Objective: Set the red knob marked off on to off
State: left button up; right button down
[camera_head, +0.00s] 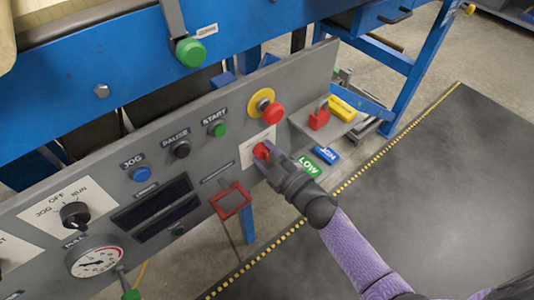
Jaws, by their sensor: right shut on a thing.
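The red knob (260,151) sits on a white plate (248,146) on the grey control panel, below the red mushroom button. My right gripper (264,156) is shut on the knob, its arm reaching in from the lower right. The gripper covers much of the knob and part of the plate. The off and on marks and the way the knob points cannot be read. My left gripper is not in the view.
A red emergency button (272,113) on a yellow ring stands just above the knob. A black JOG/OFF/RUN selector (75,215) and a gauge (95,260) are at the left. A red padlock (319,117) lies on a shelf at right. Dark mat (450,190) covers the floor.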

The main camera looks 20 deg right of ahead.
jog(key=n, duration=0.5)
jog(key=shift+f, duration=0.1)
jog(key=shift+n, duration=0.7)
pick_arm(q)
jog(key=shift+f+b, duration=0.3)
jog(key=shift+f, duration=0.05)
pick_arm(e)
jog(key=shift+n, duration=0.7)
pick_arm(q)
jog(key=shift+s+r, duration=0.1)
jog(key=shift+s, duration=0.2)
pick_arm(e)
jog(key=shift+c, duration=0.9)
grip_release()
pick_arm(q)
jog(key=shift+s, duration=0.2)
